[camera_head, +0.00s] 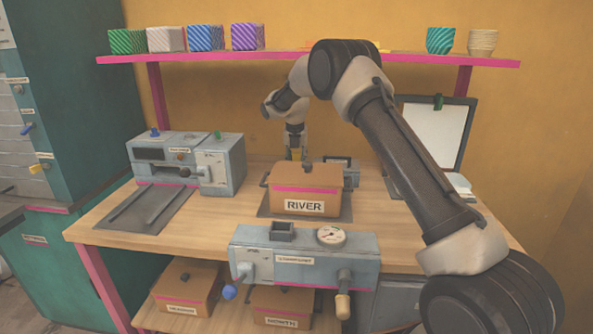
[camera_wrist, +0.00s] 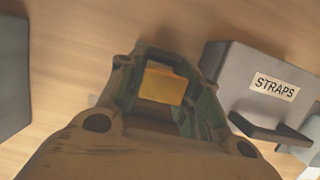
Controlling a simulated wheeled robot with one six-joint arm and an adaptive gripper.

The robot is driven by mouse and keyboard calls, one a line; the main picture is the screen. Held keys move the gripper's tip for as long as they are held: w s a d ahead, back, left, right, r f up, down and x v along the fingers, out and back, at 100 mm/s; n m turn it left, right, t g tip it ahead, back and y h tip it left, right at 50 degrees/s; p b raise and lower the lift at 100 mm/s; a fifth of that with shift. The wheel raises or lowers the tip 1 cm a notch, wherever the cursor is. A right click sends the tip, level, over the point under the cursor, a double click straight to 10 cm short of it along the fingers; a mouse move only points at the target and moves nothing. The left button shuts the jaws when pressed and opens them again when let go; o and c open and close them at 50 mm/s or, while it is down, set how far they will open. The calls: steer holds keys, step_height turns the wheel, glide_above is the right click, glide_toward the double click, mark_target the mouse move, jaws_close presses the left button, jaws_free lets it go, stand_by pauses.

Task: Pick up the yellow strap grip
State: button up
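The yellow strap grip (camera_wrist: 162,86) shows as a small yellow block between the fingers of my gripper (camera_wrist: 168,75) in the wrist view. The fingers stand close on either side of it. I cannot tell whether they press on it. In the head view my gripper (camera_head: 296,155) points down over the back of the table, behind the RIVER box. A small bit of yellow shows at its fingers there, and the fingertips are mostly hidden.
A grey box labelled STRAPS (camera_wrist: 240,75) stands close right of my gripper in the wrist view. The brown RIVER box (camera_head: 305,190) is in front of it. A grey machine (camera_head: 187,160) stands to the left. A pink shelf (camera_head: 230,57) with cups runs above.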

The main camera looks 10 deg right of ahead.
steer(key=c, duration=0.4)
